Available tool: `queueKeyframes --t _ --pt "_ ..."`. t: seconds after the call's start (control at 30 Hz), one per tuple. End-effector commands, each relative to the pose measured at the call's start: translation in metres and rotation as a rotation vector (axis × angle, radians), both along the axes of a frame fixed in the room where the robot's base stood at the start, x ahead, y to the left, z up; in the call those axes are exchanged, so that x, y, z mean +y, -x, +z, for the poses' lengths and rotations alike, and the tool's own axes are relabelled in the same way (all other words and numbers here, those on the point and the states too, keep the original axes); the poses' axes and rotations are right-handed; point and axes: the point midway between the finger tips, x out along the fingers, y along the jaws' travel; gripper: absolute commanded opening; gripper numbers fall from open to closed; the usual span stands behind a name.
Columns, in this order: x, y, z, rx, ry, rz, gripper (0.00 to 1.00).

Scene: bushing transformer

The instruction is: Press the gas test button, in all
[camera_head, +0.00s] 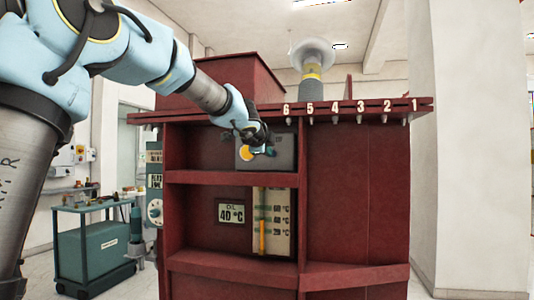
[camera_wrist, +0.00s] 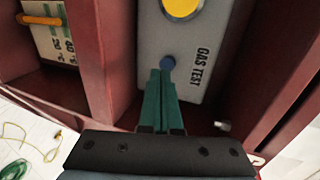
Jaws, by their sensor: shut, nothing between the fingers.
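The gas test button is a small blue knob (camera_wrist: 168,62) on a grey box, beside the printed words GAS TEST in the wrist view. The grey box (camera_head: 283,152) sits in the upper recess of the red transformer and has a round yellow disc (camera_head: 247,153), which also shows in the wrist view (camera_wrist: 181,7). My gripper (camera_wrist: 162,74) has green fingers shut together and empty. Its tips are right at the blue button in the picture; I cannot tell whether they touch it. In the head view my gripper (camera_head: 270,150) is in front of the box and hides the button.
The red transformer (camera_head: 355,190) has a shelf edge (camera_head: 232,177) below the box. An oil gauge (camera_head: 231,213) and a thermometer panel (camera_head: 285,225) are in the lower recess. A green cart (camera_head: 95,255) stands at the left, and a white pillar (camera_head: 470,150) at the right.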

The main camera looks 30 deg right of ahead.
Motion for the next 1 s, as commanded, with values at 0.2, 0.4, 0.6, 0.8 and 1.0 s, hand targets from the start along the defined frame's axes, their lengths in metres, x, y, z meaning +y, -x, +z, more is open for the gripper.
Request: queueKeyframes --t 0.2,0.4,0.6,0.8,1.0 --pt "0.018 0.018 0.01 -0.004 0.0 0.002 0.0" --pt "0.038 0.039 0.021 -0.004 -0.002 0.003 0.0" --pt "0.056 0.059 0.03 -0.004 -0.001 0.002 0.0" --pt "0.064 0.068 0.031 -0.002 0.0 0.002 0.0" --pt "0.065 0.069 0.03 -0.002 0.0 0.001 0.0"
